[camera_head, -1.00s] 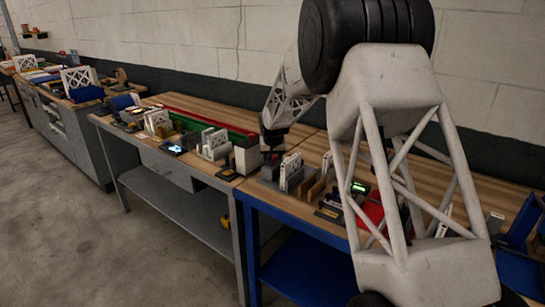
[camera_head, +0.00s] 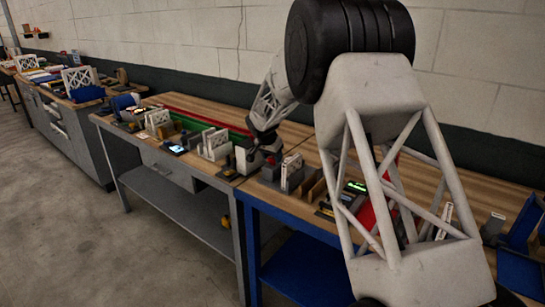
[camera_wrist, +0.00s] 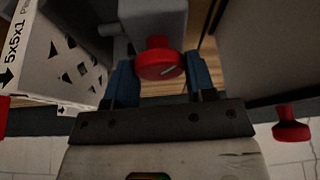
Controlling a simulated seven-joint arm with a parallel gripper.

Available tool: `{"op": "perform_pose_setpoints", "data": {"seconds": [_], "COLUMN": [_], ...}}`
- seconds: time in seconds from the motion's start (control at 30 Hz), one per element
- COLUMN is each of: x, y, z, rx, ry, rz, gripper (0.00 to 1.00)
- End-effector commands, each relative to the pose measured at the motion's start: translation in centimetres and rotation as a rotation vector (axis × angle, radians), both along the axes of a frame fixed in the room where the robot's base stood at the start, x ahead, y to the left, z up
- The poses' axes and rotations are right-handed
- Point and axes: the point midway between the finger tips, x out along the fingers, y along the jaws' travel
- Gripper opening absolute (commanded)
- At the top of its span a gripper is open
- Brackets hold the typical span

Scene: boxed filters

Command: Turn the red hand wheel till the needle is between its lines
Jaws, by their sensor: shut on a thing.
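A red hand wheel (camera_wrist: 158,66) sits on the front of a grey block (camera_wrist: 153,22) in the wrist view. My gripper (camera_wrist: 160,75) has its blue fingers on the left and right sides of the wheel and is shut on it. In the head view my gripper (camera_head: 268,150) is low at the bench, beside a white block (camera_head: 243,160); the wheel is too small there to make out surely. I cannot make out the needle or its lines in either view.
A white patterned boxed filter (camera_wrist: 60,55) stands close on the left in the wrist view. A second red knob (camera_wrist: 291,128) sits below a dark grey body (camera_wrist: 275,45) on the right. In the head view, grey and brown holders (camera_head: 300,178) stand just right of my gripper.

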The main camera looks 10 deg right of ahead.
Motion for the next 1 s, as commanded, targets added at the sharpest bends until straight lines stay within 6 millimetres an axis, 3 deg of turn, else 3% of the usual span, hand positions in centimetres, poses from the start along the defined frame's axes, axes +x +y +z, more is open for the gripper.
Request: {"op": "perform_pose_setpoints", "data": {"seconds": [0.6,0.63,0.77,1.0], "x": [0.01,0.02,0.01,0.01], "y": [0.02,0.02,0.03,0.02], "z": [0.03,0.03,0.02,0.01], "rx": [0.000,0.000,0.000,0.000], "ry": [0.000,0.000,0.000,0.000], "rz": [-0.055,-0.055,-0.055,-0.055], "gripper": [0.27,0.53,0.73,0.74]}}
